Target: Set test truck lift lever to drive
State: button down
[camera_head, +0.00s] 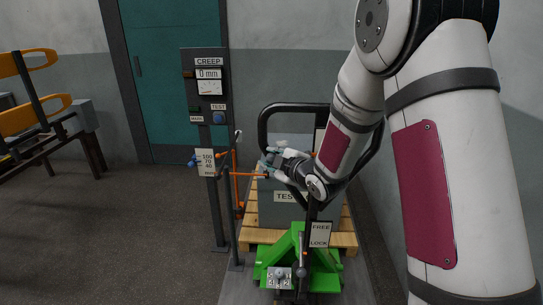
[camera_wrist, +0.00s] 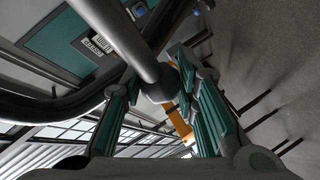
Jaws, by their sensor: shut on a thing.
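The green test truck (camera_head: 272,258) stands at the bottom centre of the head view, with its black looped handle (camera_head: 290,107) rising behind my gripper. My gripper (camera_head: 270,164) is beside the loop, in front of the grey load block. In the wrist view my gripper (camera_wrist: 165,98) is shut on a grey rod (camera_wrist: 122,32) with a dark knob (camera_wrist: 160,88) between its fingers. This rod looks like the lift lever, but its base and setting marks are hidden. The loop's black tube (camera_wrist: 62,110) passes close to the fingers.
A grey block marked TEST (camera_head: 284,197) sits on a wooden pallet (camera_head: 340,241). A CREEP panel (camera_head: 209,85) reading 0 mm stands left, near orange rods (camera_head: 245,174). A FREE/LOCK plate (camera_head: 320,234) is at the front. Open floor lies left.

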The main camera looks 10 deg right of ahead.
jog(key=c, duration=1.2)
grip_release()
jog(key=v, duration=1.2)
jog(key=shift+r, duration=0.1)
jog(key=s+d+r+m+g+h, duration=0.4)
jog(key=s+r+m+h, duration=0.15)
jog(key=s+m, duration=0.45)
jog(key=s+a+m+g, duration=0.1)
jog(key=s+g, duration=0.1)
jog(key=s, duration=0.5)
jog(key=s+a+m+g, duration=0.2)
jog(key=s, duration=0.5)
jog(key=s+a+r+m+g+y, duration=0.1)
jog(key=s+a+m, duration=0.1)
jog(key=s, duration=0.5)
jog(key=shift+g, duration=0.4)
